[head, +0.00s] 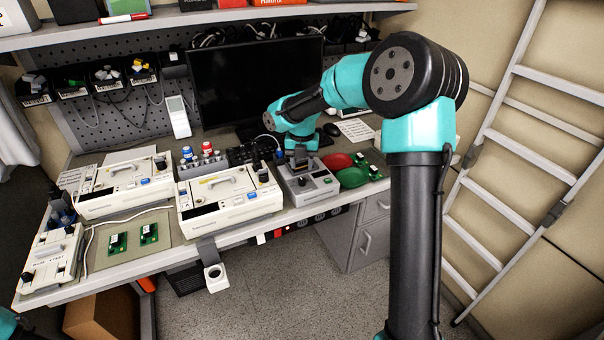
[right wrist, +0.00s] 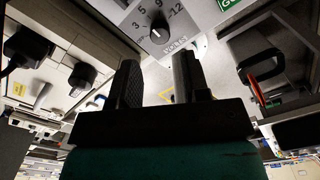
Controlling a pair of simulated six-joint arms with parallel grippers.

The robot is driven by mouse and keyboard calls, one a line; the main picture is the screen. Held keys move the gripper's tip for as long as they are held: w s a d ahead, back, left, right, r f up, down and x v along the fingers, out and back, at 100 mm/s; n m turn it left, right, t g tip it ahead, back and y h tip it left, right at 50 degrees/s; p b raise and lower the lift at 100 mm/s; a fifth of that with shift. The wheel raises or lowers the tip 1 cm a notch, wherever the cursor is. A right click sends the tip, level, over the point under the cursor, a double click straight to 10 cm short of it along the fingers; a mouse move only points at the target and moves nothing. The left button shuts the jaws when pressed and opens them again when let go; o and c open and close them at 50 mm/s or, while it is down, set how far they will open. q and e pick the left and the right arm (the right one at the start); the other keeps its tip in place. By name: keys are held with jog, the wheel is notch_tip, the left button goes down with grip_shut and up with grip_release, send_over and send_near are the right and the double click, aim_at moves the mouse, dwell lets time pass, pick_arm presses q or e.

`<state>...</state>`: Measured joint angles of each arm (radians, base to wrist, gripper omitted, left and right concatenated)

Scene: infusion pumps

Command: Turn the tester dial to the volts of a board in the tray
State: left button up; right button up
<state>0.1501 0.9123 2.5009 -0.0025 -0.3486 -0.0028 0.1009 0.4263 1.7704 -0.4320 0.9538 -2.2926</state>
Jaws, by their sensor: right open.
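The tester (head: 318,190) is a grey box on the bench, right of the middle pump. Its black dial (right wrist: 160,30) shows in the right wrist view, with 3, 5, 9 and 12 around it and VOLTS printed beside it. I cannot tell surely which number it points to. My right gripper (right wrist: 157,76) is open, its fingers apart and empty, close to the dial but not around it. In the head view the right gripper (head: 300,160) is above the tester. Two green boards (head: 117,244) (head: 149,234) lie on a flat tan tray or mat (head: 132,257). My left gripper is out of view.
White infusion pumps (head: 228,200) (head: 125,185) stand left of the tester. A red dish (head: 337,161), a green dish (head: 352,178) and more green boards (head: 375,172) lie to its right. A dark monitor (head: 250,80) stands behind. The bench's front edge is near the tester.

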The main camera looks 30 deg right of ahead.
aim_at(302, 180)
jog(key=shift+f, duration=2.7)
jog(key=c, duration=0.7)
jog(key=m, duration=0.7)
jog(key=shift+m, duration=0.3)
jog(key=o, duration=0.7)
jog(key=shift+o, duration=0.2)
jog(key=shift+r, duration=0.15)
jog(key=shift+r, duration=3.4)
